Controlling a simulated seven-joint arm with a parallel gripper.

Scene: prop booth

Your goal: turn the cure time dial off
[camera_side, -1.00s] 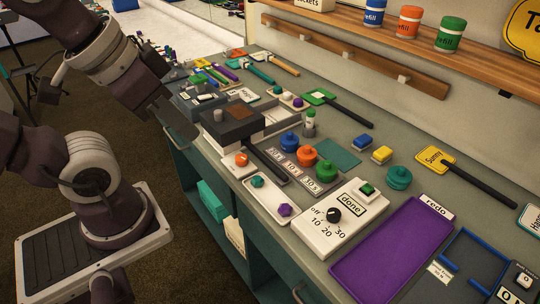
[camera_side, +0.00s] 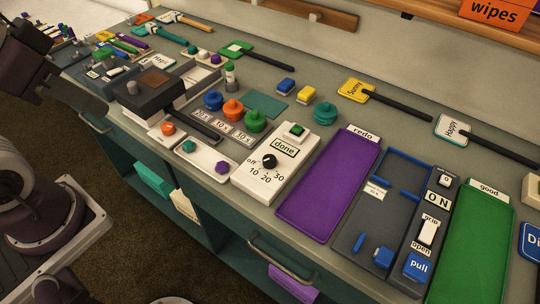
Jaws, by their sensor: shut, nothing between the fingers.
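The cure time dial is a black round knob (camera_side: 269,161) on a white panel (camera_side: 244,183), with "off", "10", "20" and "30" printed around it. A small pale mark shows on the knob, but it is too small to tell which label it points at. A green button (camera_side: 297,130) and the word "done" sit above it on the same panel. My gripper (camera_side: 76,122) is at the left, dark and shut, far from the dial and in front of the bench's left part. Nothing shows between its fingers.
A purple tray (camera_side: 328,186) lies right of the panel. Blue, orange and green pots (camera_side: 233,110) stand behind it. A white tray (camera_side: 203,160) with teal and purple knobs is to its left. A dark grey box (camera_side: 150,90) stands nearer my gripper.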

